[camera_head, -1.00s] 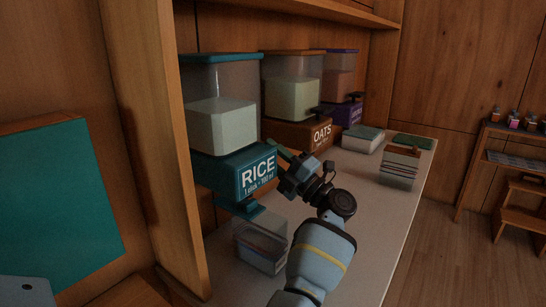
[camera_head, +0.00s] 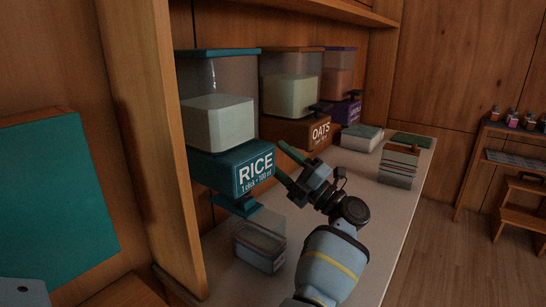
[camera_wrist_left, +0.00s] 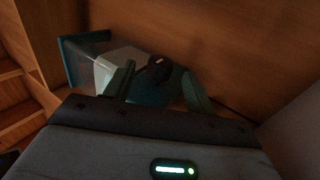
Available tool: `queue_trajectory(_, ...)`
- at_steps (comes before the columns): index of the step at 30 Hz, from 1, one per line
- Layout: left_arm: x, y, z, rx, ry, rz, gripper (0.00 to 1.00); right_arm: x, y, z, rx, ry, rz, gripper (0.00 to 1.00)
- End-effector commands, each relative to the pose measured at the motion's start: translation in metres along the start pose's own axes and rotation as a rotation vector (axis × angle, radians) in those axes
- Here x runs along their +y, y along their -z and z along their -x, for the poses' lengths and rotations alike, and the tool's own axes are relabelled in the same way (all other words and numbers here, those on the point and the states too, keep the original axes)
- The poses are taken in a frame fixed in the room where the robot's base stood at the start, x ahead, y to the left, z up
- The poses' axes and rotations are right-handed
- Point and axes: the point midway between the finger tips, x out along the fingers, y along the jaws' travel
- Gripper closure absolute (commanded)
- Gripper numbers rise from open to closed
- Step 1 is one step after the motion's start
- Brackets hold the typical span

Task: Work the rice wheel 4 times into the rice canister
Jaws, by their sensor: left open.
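The rice dispenser (camera_head: 219,122) has a teal lid, a clear hopper with pale rice and a teal base marked RICE (camera_head: 232,176). A clear rice canister (camera_head: 259,248) stands on the counter below its teal spout. My left gripper (camera_head: 284,163) is open just right of the base front. In the left wrist view a dark round rice wheel (camera_wrist_left: 158,69) shows between the two spread green fingers, with no clear contact on it. The wheel is hidden in the head view. The canister's contents are hard to make out. My right gripper is not in view.
An oats dispenser (camera_head: 305,132) and a purple-based dispenser (camera_head: 347,111) stand farther along the wall. Lidded containers (camera_head: 399,166) and (camera_head: 361,137) another container sit on the counter (camera_head: 350,195). A wooden post (camera_head: 145,140) borders the dispensers on the left.

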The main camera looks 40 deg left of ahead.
Motion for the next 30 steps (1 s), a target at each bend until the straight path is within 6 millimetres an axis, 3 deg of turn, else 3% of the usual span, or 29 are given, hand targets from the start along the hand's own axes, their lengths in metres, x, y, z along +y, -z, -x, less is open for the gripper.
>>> queue_trajectory(9, 0.030, -0.002, 0.062, -0.003, 0.001, 0.001, 0.45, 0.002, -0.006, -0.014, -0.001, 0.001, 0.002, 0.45)
queue_trajectory(15, 0.046, -0.003, 0.088, -0.001, 0.000, 0.002, 0.45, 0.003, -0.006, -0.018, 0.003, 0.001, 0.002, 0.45)
queue_trajectory(21, 0.053, -0.003, 0.100, 0.001, -0.001, 0.001, 0.45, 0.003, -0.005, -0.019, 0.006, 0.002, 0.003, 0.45)
queue_trajectory(30, 0.054, -0.003, 0.101, 0.001, -0.001, 0.002, 0.45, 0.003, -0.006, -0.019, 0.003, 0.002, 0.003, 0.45)
